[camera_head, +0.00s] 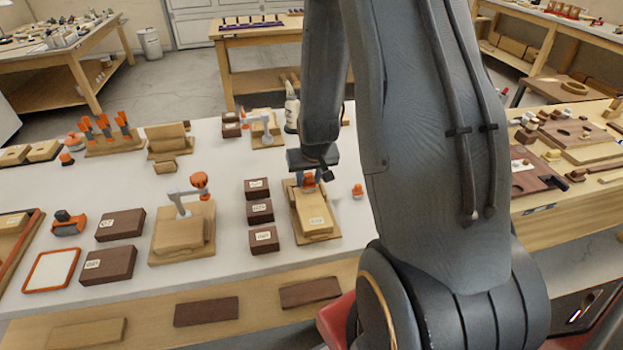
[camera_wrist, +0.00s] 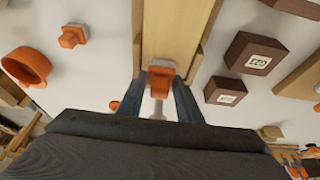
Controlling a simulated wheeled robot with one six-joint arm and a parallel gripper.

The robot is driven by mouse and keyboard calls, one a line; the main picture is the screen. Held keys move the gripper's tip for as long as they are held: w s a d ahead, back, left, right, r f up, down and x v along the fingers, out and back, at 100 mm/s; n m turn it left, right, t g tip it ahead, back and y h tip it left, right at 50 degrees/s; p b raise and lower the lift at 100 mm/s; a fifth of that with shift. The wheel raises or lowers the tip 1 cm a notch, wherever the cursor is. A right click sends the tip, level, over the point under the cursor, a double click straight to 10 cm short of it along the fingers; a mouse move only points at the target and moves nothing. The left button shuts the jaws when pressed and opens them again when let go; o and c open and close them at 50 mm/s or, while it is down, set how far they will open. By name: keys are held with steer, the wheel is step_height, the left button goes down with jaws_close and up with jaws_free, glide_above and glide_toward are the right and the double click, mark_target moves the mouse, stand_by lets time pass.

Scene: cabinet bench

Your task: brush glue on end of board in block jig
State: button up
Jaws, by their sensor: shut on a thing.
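My gripper (camera_head: 311,170) is over the far end of a pale wooden board (camera_head: 316,212) lying in a block jig (camera_head: 325,235). In the wrist view my gripper (camera_wrist: 170,92) is shut on a small orange-headed tool (camera_wrist: 161,71), apparently the glue brush, with a pale stem. Its orange part overlaps the end of the board (camera_wrist: 178,30) in the picture; I cannot tell whether it touches. The board lies between the jig's side rails (camera_wrist: 212,25). Any glue on the board end is not discernible.
Dark labelled blocks (camera_head: 260,210) stand left of the jig. A small orange-and-white piece (camera_head: 357,190) stands to its right. An orange ring-shaped cup (camera_wrist: 27,66) shows in the wrist view. Another jig with a clamp (camera_head: 184,228) is further left.

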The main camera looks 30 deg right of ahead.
steer(key=shift+w+a, duration=0.1)
steer(key=shift+a, duration=0.25)
steer(key=shift+a, duration=0.1)
steer(key=shift+w+a, duration=0.2)
steer(key=shift+a, duration=0.5)
steer(key=shift+s+d+b, duration=0.2)
steer(key=shift+s+d, duration=0.05)
steer(key=shift+d, duration=0.6)
steer(key=shift+s+d+b, duration=0.2)
steer(key=shift+s+d, duration=0.05)
steer(key=shift+d, duration=0.55)
steer(key=shift+w+a+b, duration=0.25)
steer(key=shift+a+b, duration=0.3)
steer(key=shift+a, duration=0.25)
steer(key=shift+w+a+p, duration=0.25)
steer(key=shift+a+p, duration=0.15)
steer(key=shift+a, duration=0.45)
